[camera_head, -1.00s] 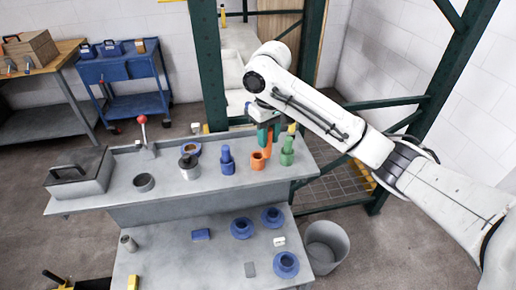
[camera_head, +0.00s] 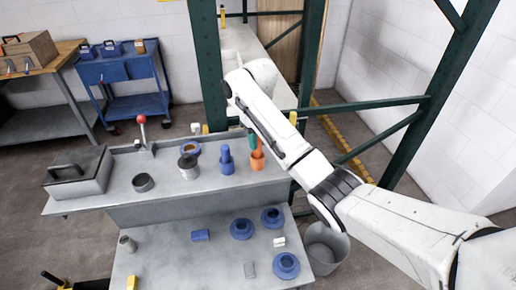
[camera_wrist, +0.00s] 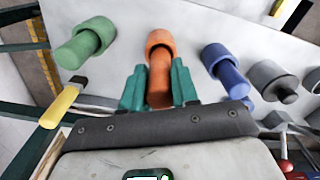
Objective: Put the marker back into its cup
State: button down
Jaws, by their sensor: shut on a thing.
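The orange marker (camera_wrist: 159,82) is between the teal fingers of my gripper (camera_wrist: 159,90) in the wrist view, and the gripper is shut on it. The orange cup (camera_wrist: 159,41) lies directly in line with the marker's far end. In the head view the marker (camera_head: 258,146) stands roughly upright above the orange cup (camera_head: 257,162) on the grey bench. Marker and cup overlap in both views; I cannot tell how deep the marker's end sits. My arm hides most of my gripper (camera_head: 252,139) there.
A blue cup with a blue marker (camera_head: 226,161) stands just left. A green cup with a green marker (camera_wrist: 86,42) stands on the other side, hidden by my arm in the head view. A yellow post (camera_wrist: 60,105) is near. Grey cups and a lever (camera_head: 141,130) stand farther left.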

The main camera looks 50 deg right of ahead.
aim_at(258, 156)
jog(key=shift+f+p, duration=0.45)
jog(key=shift+f, duration=1.3)
jog(key=c, duration=0.9)
grip_release()
jog(key=shift+o, duration=0.2)
jog(key=shift+r, duration=0.1)
